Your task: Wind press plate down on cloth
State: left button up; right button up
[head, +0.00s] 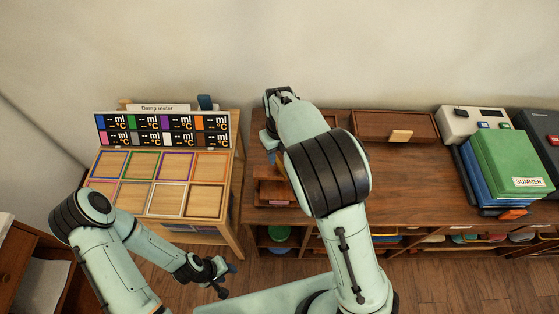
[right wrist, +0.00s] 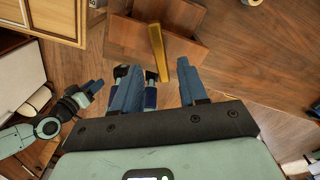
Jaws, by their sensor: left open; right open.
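A small brown wooden frame (head: 272,188), which looks like the press, stands on the left end of the long wooden counter, partly hidden by my right arm. In the right wrist view it shows as brown boards (right wrist: 195,45) with a brass bar (right wrist: 158,52) sticking toward the camera. My right gripper (right wrist: 157,82) is open, its blue fingers on either side of the bar's near end, with no clear contact. In the head view this gripper is mostly hidden behind its arm. My left gripper (head: 224,272) is open and empty, low before the counter. I cannot make out a cloth or the plate.
A damp meter board (head: 160,132) stands behind a tray of several square compartments (head: 157,214) at left.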

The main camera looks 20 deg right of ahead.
aim_at(280, 164)
notch_tip(280, 164, up, 7)
pick_arm(q)
jog(key=shift+s, duration=0.1)
pick_arm(e)
jog(key=shift+f, duration=0.15)
